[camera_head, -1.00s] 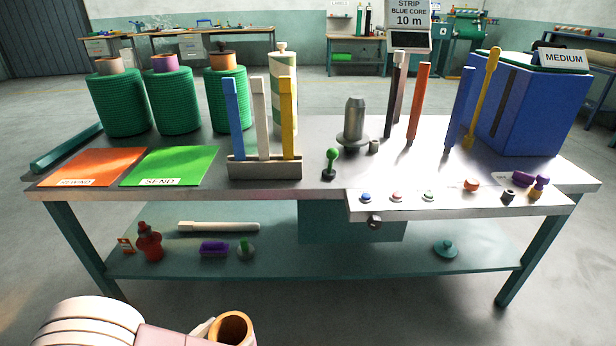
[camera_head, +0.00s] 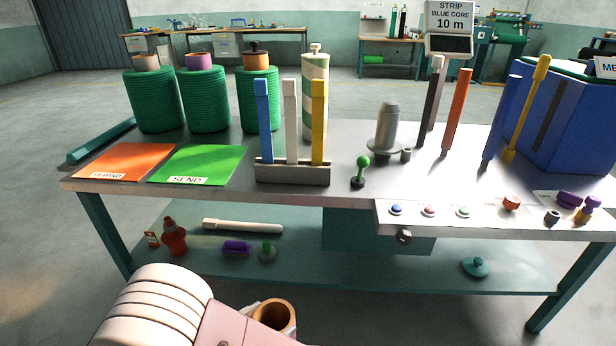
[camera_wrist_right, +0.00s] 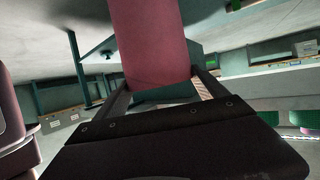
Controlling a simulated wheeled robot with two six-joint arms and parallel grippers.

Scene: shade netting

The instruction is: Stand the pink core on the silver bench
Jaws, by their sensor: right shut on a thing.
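The pink core (camera_wrist_right: 152,45) is a smooth pink tube filling the top middle of the right wrist view. In the head view I see its open brown end (camera_head: 275,316) at the bottom edge, in front of the bench. My right gripper (camera_head: 268,312) is shut on it; its fingers lie on both sides of the tube in the wrist view. The lower part of the core is out of sight in the head view. The silver bench (camera_head: 345,150) has a grey metal top and teal legs. The held core is apart from the bench. My left gripper is not in view.
Green net rolls (camera_head: 155,102) stand at the back left. Orange (camera_head: 125,160) and green (camera_head: 198,162) mats lie in front of them. A rack (camera_head: 290,173) holds blue, white and yellow bars. A grey spindle (camera_head: 387,130), leaning bars and a blue bin (camera_head: 565,120) are at right.

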